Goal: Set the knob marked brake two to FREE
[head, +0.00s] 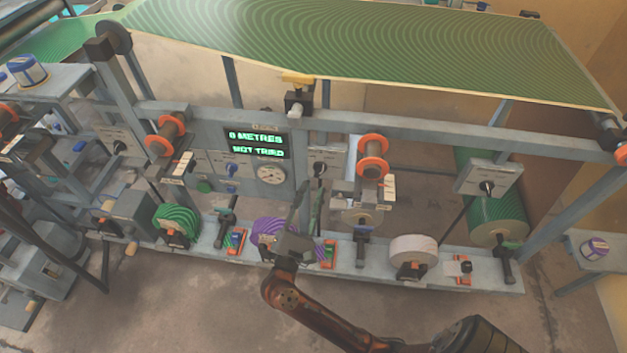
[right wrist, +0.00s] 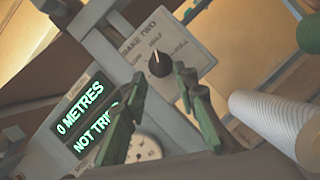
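The brake two knob (right wrist: 160,63) is black with a pale pointer mark, on a grey panel (right wrist: 178,38) lettered around it. In the right wrist view the mark points up toward the word HALF; other lettering is partly hidden or too small to read surely. In the head view the knob (head: 319,170) sits right of the green display. My right gripper (head: 309,190) is open and empty, its fingers in front of and below the knob. In the right wrist view its fingertips (right wrist: 163,80) are spread with the knob between and beyond them, apparently not touching. My left gripper is not in view.
The display (head: 257,143) reads 0 METRES, NOT TRIED. A dial gauge (head: 271,174) is below it. An orange-flanged spool (head: 372,157) is right of the panel. Several rolls stand on the lower rail, including a purple one (head: 268,231). A green web (head: 380,45) spans overhead.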

